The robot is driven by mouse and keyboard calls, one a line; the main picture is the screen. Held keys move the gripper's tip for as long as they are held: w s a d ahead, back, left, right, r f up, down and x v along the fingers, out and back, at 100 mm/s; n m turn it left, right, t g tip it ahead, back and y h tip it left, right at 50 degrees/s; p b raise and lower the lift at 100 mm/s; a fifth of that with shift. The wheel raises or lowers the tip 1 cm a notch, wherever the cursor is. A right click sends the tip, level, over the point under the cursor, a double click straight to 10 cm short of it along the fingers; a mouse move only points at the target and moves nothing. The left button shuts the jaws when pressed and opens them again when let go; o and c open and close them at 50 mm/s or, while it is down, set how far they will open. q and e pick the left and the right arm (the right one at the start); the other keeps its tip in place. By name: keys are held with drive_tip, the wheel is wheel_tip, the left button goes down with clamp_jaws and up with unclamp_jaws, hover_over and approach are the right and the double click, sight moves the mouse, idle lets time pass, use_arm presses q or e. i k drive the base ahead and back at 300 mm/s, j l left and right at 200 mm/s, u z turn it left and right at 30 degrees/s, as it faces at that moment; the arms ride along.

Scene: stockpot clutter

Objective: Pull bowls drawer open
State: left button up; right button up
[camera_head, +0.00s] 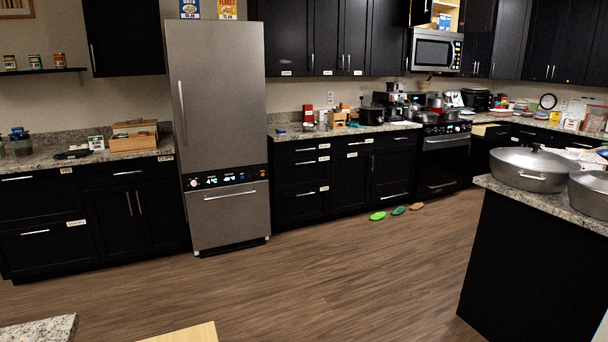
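Black drawers with bar handles and small white labels line the back wall. The label text is too small to read, so I cannot tell which is the bowls drawer. Left of the fridge are an upper drawer (30,186) and a wide lower drawer (40,242), both shut. Right of the fridge, a stack holds a top drawer (292,151), a middle drawer (298,173) and a lower drawer (300,203), all shut. A light wooden surface, perhaps an open drawer (487,130), shows near the back right corner. Neither of my grippers is in view.
A steel fridge (221,115) stands between the cabinet runs. A granite island (490,183) at right carries a large lidded pot (530,170). The wooden floor (330,270) in the middle is clear.

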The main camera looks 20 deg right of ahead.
sight(290, 175)
drive_tip(key=z, duration=0.75)
drive_tip(key=i+l, duration=0.1)
drive_tip(key=l, duration=0.25)
drive_tip(key=i+l+z, duration=0.15)
drive_tip(key=l, duration=0.6)
drive_tip(key=i+l+z, duration=0.15)
drive_tip(key=l, duration=0.2)
drive_tip(key=i+l+u, duration=0.1)
drive_tip(key=i+u, duration=0.15)
drive_tip(key=i, duration=0.2)
drive_tip(key=i+l+u, duration=0.25)
drive_tip(key=i, duration=0.2)
drive_tip(key=i+l+u, duration=0.25)
drive_tip(key=i, duration=0.15)
drive_tip(key=i+j+u, duration=0.2)
drive_tip(key=i, duration=1.6)
drive_tip(key=l, duration=0.1)
